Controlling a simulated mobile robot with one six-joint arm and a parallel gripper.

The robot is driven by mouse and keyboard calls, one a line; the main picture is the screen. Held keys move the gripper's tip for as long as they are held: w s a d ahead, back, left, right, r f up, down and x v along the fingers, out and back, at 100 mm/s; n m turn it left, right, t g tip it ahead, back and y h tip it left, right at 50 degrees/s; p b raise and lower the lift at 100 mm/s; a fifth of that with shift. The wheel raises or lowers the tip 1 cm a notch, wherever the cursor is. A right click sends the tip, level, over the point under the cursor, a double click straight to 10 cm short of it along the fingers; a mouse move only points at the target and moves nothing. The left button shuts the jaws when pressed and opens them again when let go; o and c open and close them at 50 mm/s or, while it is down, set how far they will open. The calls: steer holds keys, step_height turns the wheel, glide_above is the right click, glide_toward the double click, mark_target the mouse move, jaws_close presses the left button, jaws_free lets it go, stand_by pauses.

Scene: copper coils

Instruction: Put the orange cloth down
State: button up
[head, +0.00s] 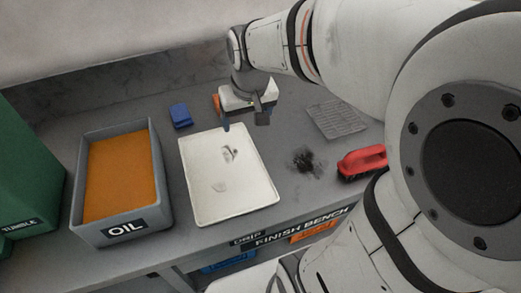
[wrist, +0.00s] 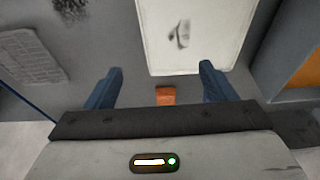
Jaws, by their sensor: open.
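The orange cloth (head: 216,103) lies on the grey bench behind the white tray (head: 188,180). In the head view it is a small patch, partly hidden behind my gripper (head: 245,124). In the wrist view the orange cloth (wrist: 165,96) shows as a small folded block between my two blue fingers, just beyond the edge of the white tray (wrist: 158,62). My gripper (wrist: 160,72) is open, its fingers spread wide and apart from the cloth. Nothing is held. My gripper's exact height above the bench is hard to tell.
A grey OIL bin (head: 168,210) with orange contents stands left of the tray. A blue folded cloth (head: 181,115) lies behind the tray. A wire rack (head: 340,118), black powder (head: 306,160) and a red brush (head: 362,160) lie to the right. A green box (head: 25,170) stands far left.

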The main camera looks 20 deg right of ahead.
steer(key=s+f, duration=0.2)
steer(key=s, duration=0.9)
steer(key=shift+f+g, duration=0.15)
steer(key=shift+g, duration=0.15)
steer(key=p+v, duration=0.2)
steer(key=v, duration=0.1)
steer(key=shift+w+p, duration=0.25)
steer(key=shift+p, duration=0.15)
